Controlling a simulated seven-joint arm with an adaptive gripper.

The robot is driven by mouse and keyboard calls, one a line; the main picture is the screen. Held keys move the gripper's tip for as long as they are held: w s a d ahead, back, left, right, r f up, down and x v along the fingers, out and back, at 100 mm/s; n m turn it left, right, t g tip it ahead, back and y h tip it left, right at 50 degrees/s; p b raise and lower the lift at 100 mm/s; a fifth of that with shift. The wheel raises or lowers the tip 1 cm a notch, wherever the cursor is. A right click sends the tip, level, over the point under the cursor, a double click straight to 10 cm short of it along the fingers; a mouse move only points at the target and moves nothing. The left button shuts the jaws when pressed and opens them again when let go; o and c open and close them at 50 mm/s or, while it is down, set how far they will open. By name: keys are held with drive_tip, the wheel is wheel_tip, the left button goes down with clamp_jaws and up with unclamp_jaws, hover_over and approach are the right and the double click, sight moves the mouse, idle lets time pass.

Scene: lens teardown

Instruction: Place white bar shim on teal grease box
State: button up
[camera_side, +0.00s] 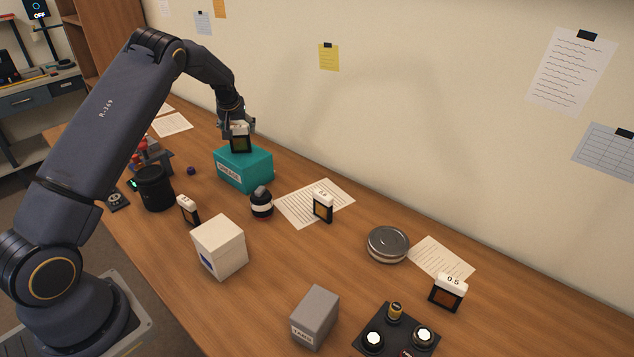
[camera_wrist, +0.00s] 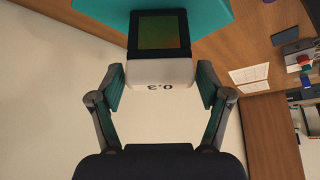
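A shim with a white bar marked 0.3 (camera_wrist: 161,74) and a dark framed body is between the fingertips of my gripper (camera_side: 238,125). Its bar also shows in the side view (camera_side: 239,129). In the wrist view my gripper's fingers (camera_wrist: 161,85) flank both ends of the bar and appear closed on it. The teal grease box (camera_side: 230,169) is directly below the shim. The shim's dark lower end overlaps the box top in both views. I cannot tell whether it touches the box. The box also shows at the top of the wrist view (camera_wrist: 98,12).
Other white-topped shims stand on the table, one on a paper sheet (camera_side: 323,206), one by the dark cylinder (camera_side: 188,209) and one marked 0.5 (camera_side: 448,292). A white box (camera_side: 221,246) is nearer the camera.

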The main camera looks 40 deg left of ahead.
drive_tip(key=shift+o, duration=0.7)
drive_tip(key=shift+r, duration=0.1)
drive_tip(key=shift+r, duration=0.3)
drive_tip(key=v, duration=1.2)
drive_tip(key=s+d+r+m+t+h, duration=0.1)
drive_tip(key=s+d+r+h, duration=0.1)
drive_tip(key=s+d+r, duration=0.35)
drive_tip(key=s+d+r+m+h, duration=0.1)
drive_tip(key=s+d+r+m, duration=0.15)
drive_tip(key=d, duration=0.55)
drive_tip(key=s+d+m, duration=0.2)
drive_tip(key=s+d, duration=0.5)
drive_tip(key=s, duration=0.4)
drive_tip(key=s+d+m+h, duration=0.1)
drive_tip(key=s+d+m, duration=0.2)
drive_tip(key=s+d, duration=0.5)
drive_tip(key=s+f, duration=0.1)
drive_tip(key=s, duration=0.2)
drive_tip(key=shift+s+m, duration=0.15)
drive_tip(key=shift+m, duration=0.2)
